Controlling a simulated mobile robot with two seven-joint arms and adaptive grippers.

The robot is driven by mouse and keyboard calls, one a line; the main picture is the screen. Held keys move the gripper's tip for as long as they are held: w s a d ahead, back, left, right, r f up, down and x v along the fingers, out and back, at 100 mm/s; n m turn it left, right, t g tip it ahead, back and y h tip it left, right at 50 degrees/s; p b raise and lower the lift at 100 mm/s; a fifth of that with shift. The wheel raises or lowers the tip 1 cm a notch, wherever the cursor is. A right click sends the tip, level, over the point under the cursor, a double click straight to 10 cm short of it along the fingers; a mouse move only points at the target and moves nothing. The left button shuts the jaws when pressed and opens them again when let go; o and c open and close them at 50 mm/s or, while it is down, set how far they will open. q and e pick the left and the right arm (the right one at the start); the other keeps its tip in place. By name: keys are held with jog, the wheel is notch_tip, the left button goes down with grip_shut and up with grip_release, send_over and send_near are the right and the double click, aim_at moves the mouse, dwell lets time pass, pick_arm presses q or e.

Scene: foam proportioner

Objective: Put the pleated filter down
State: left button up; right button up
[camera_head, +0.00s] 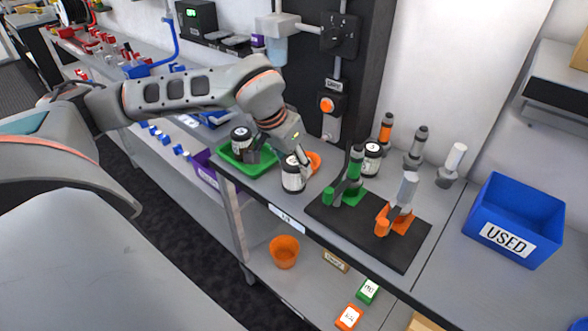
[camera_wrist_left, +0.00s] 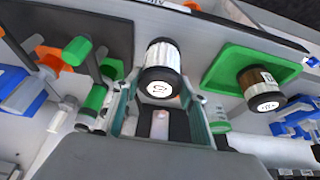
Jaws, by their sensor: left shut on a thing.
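The pleated filter (camera_head: 292,174) is a short white cylinder with dark ends, near the front edge of the bench. In the left wrist view the filter (camera_wrist_left: 163,60) shows a ribbed white side, a dark rim and a white marked end, between the fingers. My left gripper (camera_head: 293,160) is shut on it from above and behind; the left wrist view shows its fingers (camera_wrist_left: 165,112) on either side. I cannot tell whether the filter's base touches the bench. My right gripper is not in view.
A green tray (camera_head: 230,157) with a dark jar (camera_head: 241,138) stands left of the filter. A black board (camera_head: 405,252) with green and orange stands lies right. An orange round thing (camera_head: 315,158) and another jar (camera_head: 372,158) are behind. A blue USED bin (camera_head: 487,208) stands far right.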

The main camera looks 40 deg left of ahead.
pick_arm(q)
jog(key=shift+f, duration=1)
jog(key=shift+f, duration=0.2)
jog(key=o, duration=1.2)
jog(key=shift+o, duration=0.2)
